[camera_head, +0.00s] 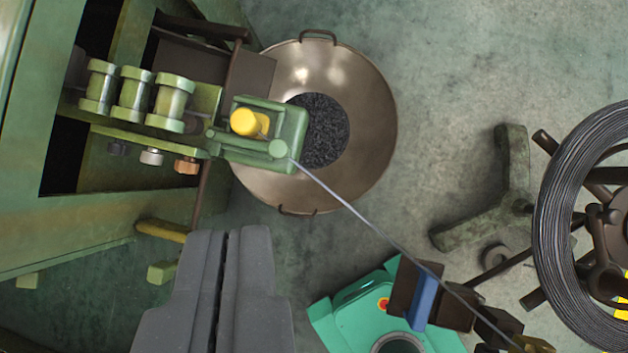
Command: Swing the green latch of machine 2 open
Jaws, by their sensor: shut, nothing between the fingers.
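A green heading machine (95,205) fills the left side; no number shows on it, so I cannot tell if it is machine 2. A green block (294,119) with a yellow knob (244,122) sticks out from its right side, over a metal pan. A small round green end (278,148) shows at the block's lower right. I cannot tell for sure which green part is the latch, or whether it is open. My gripper (228,238), with dark grey fingers, is at the bottom, below the block and apart from it in the picture. Its fingers are together and empty.
The pan (370,115) holds dark small pieces. A thin wire (375,228) runs from the block toward the lower right. A yellow-tipped bar (162,231) sticks out left of my fingers. A teal machine (350,310) and a wire coil (560,190) stand right.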

